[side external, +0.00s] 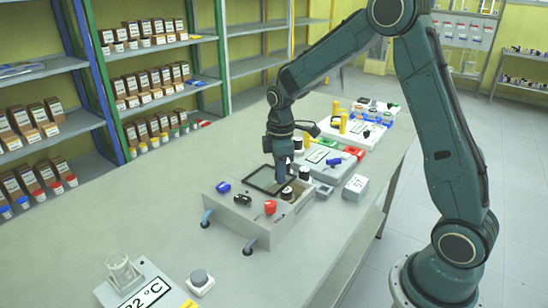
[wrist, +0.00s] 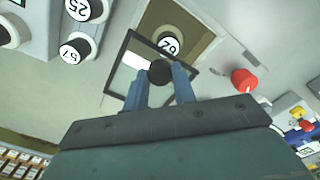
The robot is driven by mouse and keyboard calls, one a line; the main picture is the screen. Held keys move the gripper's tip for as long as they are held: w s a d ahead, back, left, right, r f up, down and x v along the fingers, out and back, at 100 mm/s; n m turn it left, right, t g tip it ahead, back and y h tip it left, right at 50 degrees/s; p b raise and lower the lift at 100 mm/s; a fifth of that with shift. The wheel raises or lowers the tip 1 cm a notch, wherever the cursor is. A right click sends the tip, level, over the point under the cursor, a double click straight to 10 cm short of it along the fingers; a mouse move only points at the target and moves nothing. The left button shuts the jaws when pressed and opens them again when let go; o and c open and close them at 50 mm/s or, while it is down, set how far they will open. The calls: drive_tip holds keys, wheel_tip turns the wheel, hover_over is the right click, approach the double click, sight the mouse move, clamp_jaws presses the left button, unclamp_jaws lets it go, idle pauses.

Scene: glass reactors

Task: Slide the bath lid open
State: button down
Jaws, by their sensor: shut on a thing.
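The bath is a grey box (side external: 240,222) on blue feet, in the middle of the bench in the side external view. Its lid (side external: 262,187) is a dark-framed clear pane on top; its frame also shows in the wrist view (wrist: 116,62). Part of the brown well is uncovered beside the lid, and a black-ringed bottle with a numbered white top (wrist: 169,43) shows in it. My gripper (side external: 281,180) points down at the lid. In the wrist view its two blue fingers (wrist: 160,76) are closed on the lid's round black knob (wrist: 160,70). The fingers hide part of the lid.
Grey devices with coloured parts (side external: 325,160) and a small box (side external: 355,187) stand behind. A temperature plate with a beaker (side external: 122,270) is at the front. The bench left of the bath is clear.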

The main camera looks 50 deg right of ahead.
sight(266, 177)
drive_tip(key=shift+w+r, duration=0.1)
drive_tip(key=shift+w, duration=2.3)
drive_tip(key=c, duration=1.1)
unclamp_jaws()
wheel_tip(266, 177, up, 14)
drive_tip(key=shift+f, duration=0.15)
drive_tip(key=shift+s, duration=0.1)
